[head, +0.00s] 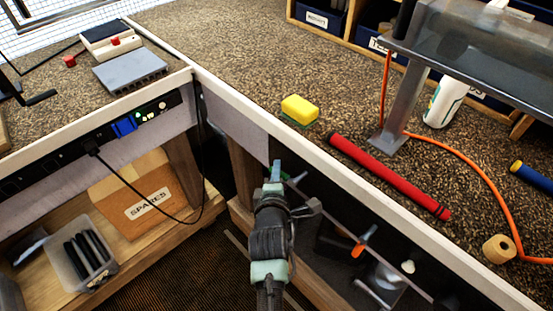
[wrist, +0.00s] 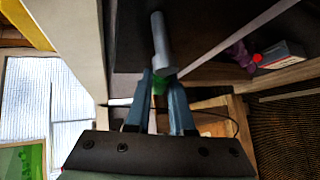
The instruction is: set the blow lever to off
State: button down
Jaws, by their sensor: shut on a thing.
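My gripper (head: 277,172) is at the dark front panel (head: 325,205) under the right bench's pale edge. A grey cylinder (wrist: 161,45) sticks out just beyond the fingertips. An orange-handled lever (head: 366,238) is further right on the same panel, apart from my gripper. No label on either is readable, so I cannot tell which is the blow lever.
On the right bench lie a yellow sponge (head: 300,109), a red grip tube (head: 388,176), a tape roll (head: 499,249) and an orange hose (head: 470,165). A lower shelf at left holds a SPARES box (head: 140,190) and a clear bin (head: 80,254). A black cable hangs nearby.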

jog(key=g+p, duration=0.1)
jog(key=n+h+p, duration=0.1)
jog(key=f+g+p, duration=0.1)
jog(key=p, duration=0.1)
jog(key=shift+s+d+n+g+h, duration=0.25)
jog(key=shift+d+n+g+h, duration=0.05)
jog(key=shift+n, duration=0.1)
jog(key=shift+s+d+f+n+g+h+p, duration=0.55)
jog(key=shift+n+g+h, duration=0.2)
jog(key=shift+g+h, duration=0.25)
jog(key=shift+s+d+f+n+g+h+p, duration=0.5)
jog(key=shift+n+g+h+p, duration=0.3)
jog(key=shift+g, duration=0.35)
jog(key=shift+s+d+f+n+g+h+p, duration=0.55)
jog(key=shift+n+g+h, duration=0.2)
jog(key=shift+g+h, duration=0.3)
jog(key=shift+s, duration=0.1)
jog(key=c, duration=0.8)
grip_release()
jog(key=shift+r, duration=0.1)
jog(key=p+v, duration=0.3)
jog(key=v, duration=1)
